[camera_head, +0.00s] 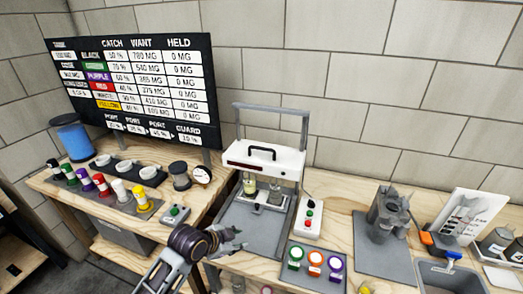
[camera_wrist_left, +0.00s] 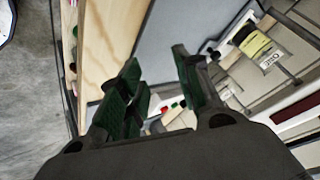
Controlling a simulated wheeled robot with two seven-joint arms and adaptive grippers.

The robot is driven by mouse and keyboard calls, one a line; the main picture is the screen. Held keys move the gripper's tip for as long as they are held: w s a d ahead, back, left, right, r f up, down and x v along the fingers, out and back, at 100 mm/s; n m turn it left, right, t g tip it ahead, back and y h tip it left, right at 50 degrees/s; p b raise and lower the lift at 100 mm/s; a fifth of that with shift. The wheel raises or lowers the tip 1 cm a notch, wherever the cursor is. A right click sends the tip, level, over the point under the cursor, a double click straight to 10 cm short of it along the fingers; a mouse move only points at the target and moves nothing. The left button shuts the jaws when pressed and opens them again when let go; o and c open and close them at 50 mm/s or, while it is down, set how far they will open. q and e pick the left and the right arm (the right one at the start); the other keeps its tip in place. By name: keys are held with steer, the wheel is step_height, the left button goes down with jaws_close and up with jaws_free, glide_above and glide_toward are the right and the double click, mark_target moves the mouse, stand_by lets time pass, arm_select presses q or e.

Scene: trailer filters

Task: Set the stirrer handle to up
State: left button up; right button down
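The stirrer (camera_head: 265,157) is a white head on a grey upright frame, with a black handle (camera_head: 262,148) on top. The head sits below the frame's top bar, above two jars (camera_head: 250,183) on a grey base. My left gripper (camera_head: 232,243) is in front of the base, lower than the handle and apart from it. In the left wrist view my left gripper (camera_wrist_left: 157,72) is open with nothing between its fingers. A jar with a yellow label (camera_wrist_left: 262,50) shows beyond it, while the handle does not show there. My right gripper is not in view.
A control box (camera_head: 308,217) with buttons stands right of the stirrer. Coloured pots (camera_head: 315,261) sit in front. A row of coloured-capped bottles (camera_head: 105,187) is on the left bench under a black board (camera_head: 140,88). A grey device (camera_head: 388,212) and sink (camera_head: 450,277) are right.

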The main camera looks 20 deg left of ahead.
arm_select(q)
steer(key=w+a+r+m+t+h, duration=0.25)
steer(key=w+r+m, duration=0.35)
steer(key=w+r, duration=0.35)
steer(key=m+t+h, duration=0.2)
steer(key=m+t, duration=0.2)
steer(key=m, duration=0.2)
glide_toward(260, 149)
steer(key=v, duration=0.3)
steer(key=shift+s+d+r+y, duration=0.1)
steer(key=shift+d+y, duration=0.05)
steer(key=shift+y, duration=0.1)
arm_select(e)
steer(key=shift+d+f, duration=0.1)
arm_select(q)
steer(key=shift+n, duration=0.3)
